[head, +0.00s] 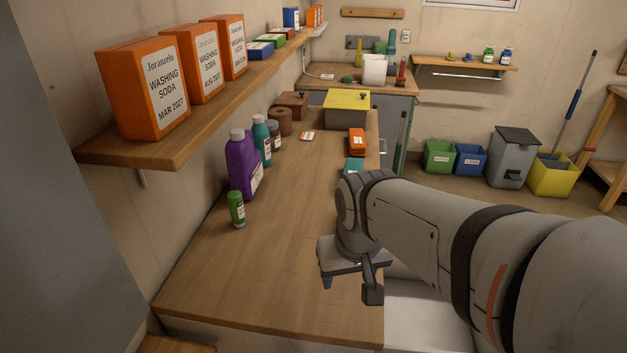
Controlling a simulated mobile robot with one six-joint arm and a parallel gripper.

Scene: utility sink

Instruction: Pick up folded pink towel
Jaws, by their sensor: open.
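I see no folded pink towel in the head view; my arm covers part of the counter's right side and the area beyond it. My gripper (349,287) is over the near right part of the wooden counter (240,270), close to its right edge. It points downward with its two fingers apart, and I see nothing between them. A white surface (425,322) lies to the right of the counter, partly hidden by my arm.
A purple jug (242,165), a teal bottle (261,138) and a green bottle (236,209) stand along the counter's left side. A shelf (140,155) with orange washing soda boxes (150,88) overhangs there. The counter's near middle is clear.

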